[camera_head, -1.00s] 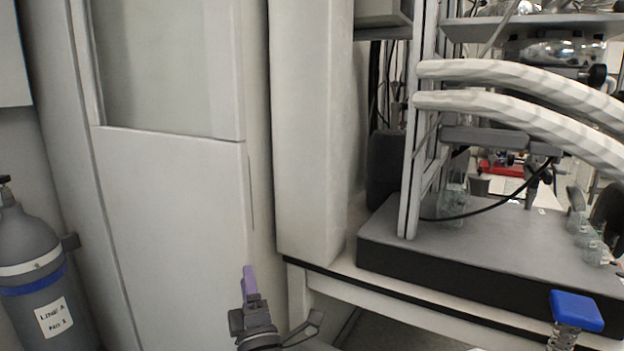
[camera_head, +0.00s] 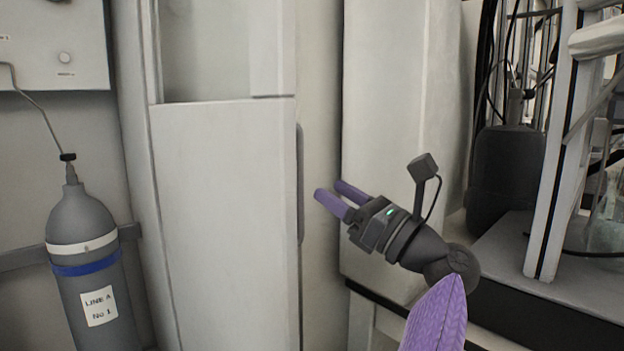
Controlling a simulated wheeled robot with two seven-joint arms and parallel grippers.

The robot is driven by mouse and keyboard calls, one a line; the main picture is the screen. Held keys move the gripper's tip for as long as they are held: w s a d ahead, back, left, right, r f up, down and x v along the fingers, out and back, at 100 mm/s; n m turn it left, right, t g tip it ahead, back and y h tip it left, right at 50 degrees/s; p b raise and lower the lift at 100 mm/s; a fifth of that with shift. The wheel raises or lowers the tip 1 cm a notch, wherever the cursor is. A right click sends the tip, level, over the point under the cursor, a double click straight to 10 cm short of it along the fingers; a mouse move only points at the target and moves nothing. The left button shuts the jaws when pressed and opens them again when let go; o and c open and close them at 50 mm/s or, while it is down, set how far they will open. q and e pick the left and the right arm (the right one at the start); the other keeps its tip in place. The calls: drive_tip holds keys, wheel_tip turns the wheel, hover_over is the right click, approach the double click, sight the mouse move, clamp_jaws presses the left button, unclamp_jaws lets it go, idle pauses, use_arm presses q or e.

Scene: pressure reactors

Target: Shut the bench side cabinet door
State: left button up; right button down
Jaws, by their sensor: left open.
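The tall white cabinet door (camera_head: 225,225) stands left of centre, with a window opening in its upper part. A dark upright handle (camera_head: 300,185) runs along its right edge. Whether the door is fully closed against its frame I cannot tell. My left gripper (camera_head: 331,193) has two purple fingers, held apart and empty. They point left toward the handle, just right of it in the picture, with no clear contact. My right gripper is not in view.
A grey gas cylinder (camera_head: 85,245) labelled Line A No 1 stands at the left. A white column (camera_head: 390,130) rises behind my gripper. The bench (camera_head: 510,310) with a metal frame (camera_head: 560,150) and a dark vessel (camera_head: 503,175) is at the right.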

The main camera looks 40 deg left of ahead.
sight(302, 171)
use_arm(q)
drive_tip(key=b+x, duration=0.1)
drive_tip(key=x, duration=0.7)
drive_tip(key=shift+d, duration=0.1)
clamp_jaws()
idle(1.0)
